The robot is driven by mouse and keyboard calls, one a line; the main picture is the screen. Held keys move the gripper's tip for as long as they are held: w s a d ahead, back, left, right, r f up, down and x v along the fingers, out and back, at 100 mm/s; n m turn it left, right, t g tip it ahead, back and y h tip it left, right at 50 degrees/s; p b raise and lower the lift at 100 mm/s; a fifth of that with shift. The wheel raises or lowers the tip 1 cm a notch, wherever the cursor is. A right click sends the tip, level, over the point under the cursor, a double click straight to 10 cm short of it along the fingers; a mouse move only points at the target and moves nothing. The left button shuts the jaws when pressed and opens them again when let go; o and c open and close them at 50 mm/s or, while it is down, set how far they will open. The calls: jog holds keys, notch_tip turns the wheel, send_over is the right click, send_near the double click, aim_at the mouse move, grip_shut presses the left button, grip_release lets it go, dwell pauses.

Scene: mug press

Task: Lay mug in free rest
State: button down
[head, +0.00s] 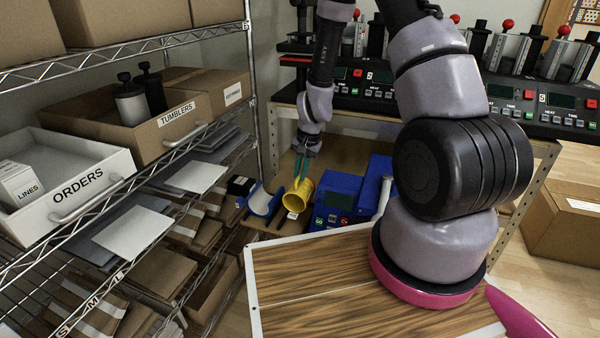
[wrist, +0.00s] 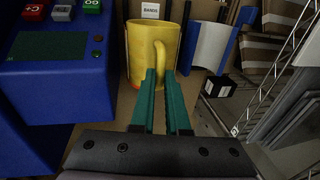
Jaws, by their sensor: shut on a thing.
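The yellow mug (head: 298,195) is at my gripper (head: 302,172) in the head view, tipped on its side with its open end toward the lower left. In the wrist view the mug (wrist: 142,48) is just beyond my fingertips (wrist: 165,74), which are shut on it at the handle side. A blue rest (head: 262,203) with a pale curved surface stands just left of the mug. It also shows to the right of the mug in the wrist view (wrist: 213,40). I cannot tell whether the mug touches anything below.
A blue press unit (head: 335,200) stands close to the mug's right. A small black box (head: 240,186) lies left of the blue rest. A wire shelf with cartons and an orders bin (head: 80,190) fills the left. A wood-topped table (head: 330,280) is in front.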

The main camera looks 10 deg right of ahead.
aim_at(301, 184)
jog(key=shift+f, duration=2.7)
jog(key=c, duration=0.8)
grip_release()
jog(key=shift+c, duration=0.2)
jog(key=shift+o, duration=0.4)
jog(key=o, duration=0.8)
jog(key=shift+c, duration=0.2)
jog(key=shift+r, duration=0.1)
jog(key=shift+r, duration=3.9)
